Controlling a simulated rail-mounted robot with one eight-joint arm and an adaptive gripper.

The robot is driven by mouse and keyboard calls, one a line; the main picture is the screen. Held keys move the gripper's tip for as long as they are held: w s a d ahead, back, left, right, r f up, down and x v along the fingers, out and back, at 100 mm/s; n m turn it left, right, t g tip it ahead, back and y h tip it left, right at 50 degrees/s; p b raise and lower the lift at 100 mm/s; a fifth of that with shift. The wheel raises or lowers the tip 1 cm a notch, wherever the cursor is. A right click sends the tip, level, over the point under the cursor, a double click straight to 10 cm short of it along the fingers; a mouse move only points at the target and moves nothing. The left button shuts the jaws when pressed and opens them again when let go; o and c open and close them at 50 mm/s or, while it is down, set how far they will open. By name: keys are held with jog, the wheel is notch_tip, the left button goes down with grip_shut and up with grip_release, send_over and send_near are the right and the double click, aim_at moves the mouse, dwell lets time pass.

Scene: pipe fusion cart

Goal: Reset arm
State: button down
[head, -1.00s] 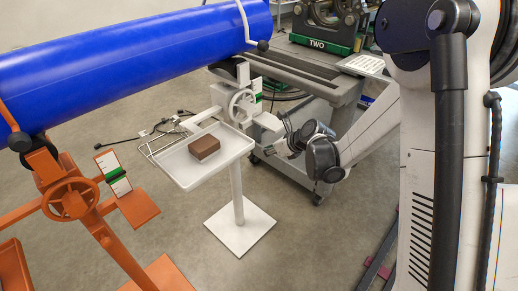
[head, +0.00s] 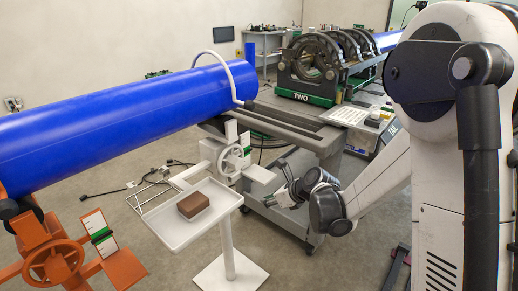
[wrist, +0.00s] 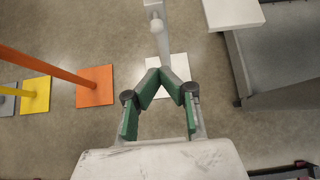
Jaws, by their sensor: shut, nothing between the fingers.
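My gripper (head: 290,187) is at the end of my arm, to the right of the white tray stand in the head view. In the wrist view my gripper (wrist: 161,80) is shut and empty, with its dark fingers angled together and green pads showing. It is held in free air above the floor. The white stand's base plate (wrist: 165,76) lies below the fingers in the wrist view.
A white tray (head: 172,238) holds a brown block (head: 193,205). A blue pipe (head: 100,125) rests on an orange stand (head: 55,262) at the left. The grey cart (head: 318,145) with the green fusion machine (head: 303,98) stands behind my gripper.

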jog(key=s+d+r+n+h+p, duration=0.25)
jog(key=s+r+n, duration=0.35)
jog(key=r, duration=0.3)
jog(key=s+d+r+n+h+p, duration=0.1)
jog(key=s+d+r+n+p, duration=0.25)
jog(key=s+r+n, duration=0.5)
jog(key=s+d+r+n+h+p, duration=0.2)
jog(key=s+d+r+n, duration=0.2)
jog(key=s, duration=0.4)
jog(key=s+d+r+n+h+p, duration=0.1)
jog(key=s+d+r+n+p, duration=0.2)
jog(key=s+d+r+n, duration=0.2)
jog(key=s+r+n, duration=0.1)
jog(key=s+n, duration=0.2)
jog(key=shift+s+t+h, duration=0.35)
jog(key=shift+t, duration=0.05)
jog(key=shift+r, duration=0.1)
